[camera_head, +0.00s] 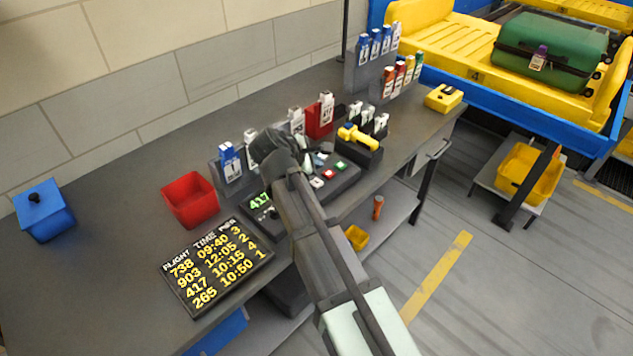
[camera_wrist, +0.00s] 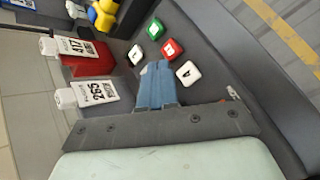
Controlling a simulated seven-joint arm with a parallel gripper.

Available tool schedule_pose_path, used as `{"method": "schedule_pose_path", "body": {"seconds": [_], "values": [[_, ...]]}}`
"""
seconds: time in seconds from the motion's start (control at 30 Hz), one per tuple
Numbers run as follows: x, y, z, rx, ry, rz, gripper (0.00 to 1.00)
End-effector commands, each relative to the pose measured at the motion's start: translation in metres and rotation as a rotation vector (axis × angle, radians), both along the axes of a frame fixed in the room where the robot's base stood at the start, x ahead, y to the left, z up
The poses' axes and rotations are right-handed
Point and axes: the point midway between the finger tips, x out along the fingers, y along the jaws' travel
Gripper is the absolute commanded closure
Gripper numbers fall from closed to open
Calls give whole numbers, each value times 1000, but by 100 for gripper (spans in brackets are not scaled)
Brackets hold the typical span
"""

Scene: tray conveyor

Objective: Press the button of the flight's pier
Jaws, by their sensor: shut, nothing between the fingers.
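The flight board (camera_head: 217,266) lists 738, 903, 417 and 265; its 417 row reads 10:15 and pier 4. A small display (camera_head: 259,200) glows green with 417. The button panel (camera_head: 345,185) is partly behind my arm. In the wrist view it carries a green button (camera_wrist: 155,27), a red button (camera_wrist: 170,48), a white button (camera_wrist: 136,54) and a white button marked 4 (camera_wrist: 187,73). My gripper (camera_wrist: 158,66) is shut and empty, its blue fingertips over the panel between the two white buttons, just short of the red one in the picture. Whether they touch is unclear.
Tag holders with white and red tags (camera_head: 326,113) stand behind the panel. A yellow scanner (camera_head: 358,138) rests on a black stand beside it. A red bin (camera_head: 190,201) and a blue lidded box (camera_head: 44,209) are at left. A green suitcase (camera_head: 550,52) lies on the yellow conveyor.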

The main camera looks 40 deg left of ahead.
Motion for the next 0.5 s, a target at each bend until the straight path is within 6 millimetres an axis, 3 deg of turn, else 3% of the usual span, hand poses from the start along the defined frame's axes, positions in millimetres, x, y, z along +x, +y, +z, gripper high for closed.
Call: {"method": "schedule_pose_path", "body": {"seconds": [0.2, 0.5], "values": [[0, 0, -22, -2, 0, 0, 100], [0, 0, -35, -2, 0, -1, 100]]}}
